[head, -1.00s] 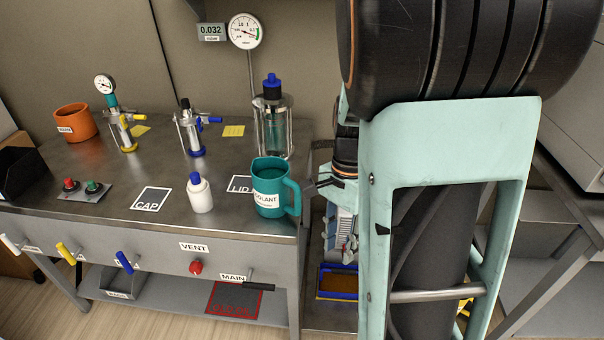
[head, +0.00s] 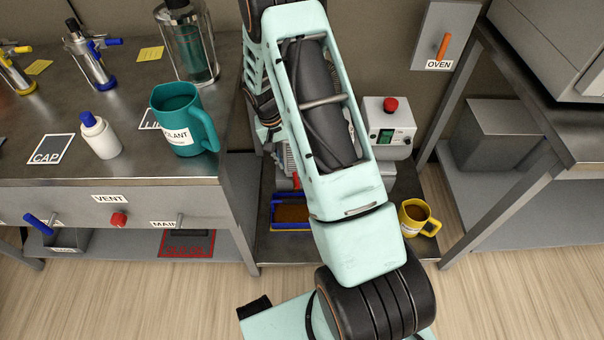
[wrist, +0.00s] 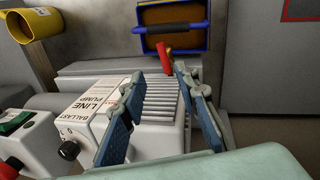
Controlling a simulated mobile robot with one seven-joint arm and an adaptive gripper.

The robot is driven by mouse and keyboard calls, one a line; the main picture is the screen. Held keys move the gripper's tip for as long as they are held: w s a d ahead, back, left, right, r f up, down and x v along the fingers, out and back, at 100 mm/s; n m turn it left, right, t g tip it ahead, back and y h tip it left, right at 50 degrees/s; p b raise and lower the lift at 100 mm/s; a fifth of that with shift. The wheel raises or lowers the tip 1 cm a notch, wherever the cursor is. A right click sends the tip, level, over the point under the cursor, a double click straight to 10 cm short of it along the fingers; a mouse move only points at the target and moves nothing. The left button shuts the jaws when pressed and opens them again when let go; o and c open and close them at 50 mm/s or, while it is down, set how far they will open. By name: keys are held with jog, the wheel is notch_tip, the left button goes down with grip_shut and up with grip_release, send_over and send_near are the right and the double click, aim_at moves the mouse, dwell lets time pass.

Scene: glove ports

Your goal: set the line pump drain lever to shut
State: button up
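The line pump (wrist: 125,110), a pale ribbed box labelled LINE PUMP, fills the middle of the wrist view. A red lever (wrist: 166,60) stands at its far end, beside the blue-rimmed tray; it also shows in the head view (head: 296,181), partly behind my arm. Its set position cannot be told. My gripper (wrist: 158,78) is open above the pump, its two blue-padded fingers apart. In the wrist view the lever appears just beyond the fingertips, between them and nearer the right one. I see no contact. In the head view my arm hides most of the pump.
The blue tray (head: 273,213) with brown contents and a yellow mug (head: 418,232) stand on the low shelf. A white box (head: 385,150) with a red button stands behind. The bench with the teal jug (head: 178,110) is at left, the oven stand at right.

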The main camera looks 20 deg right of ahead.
aim_at(296, 181)
jog(key=b+x, duration=0.1)
jog(key=x, duration=0.2)
jog(key=b+x, duration=0.1)
jog(key=x, duration=0.3)
jog(key=b+x, duration=0.1)
jog(key=x, duration=0.3)
jog(key=shift+w+a+f, duration=0.15)
jog(key=shift+w+f, duration=0.15)
jog(key=shift+c, duration=0.4)
grip_shut()
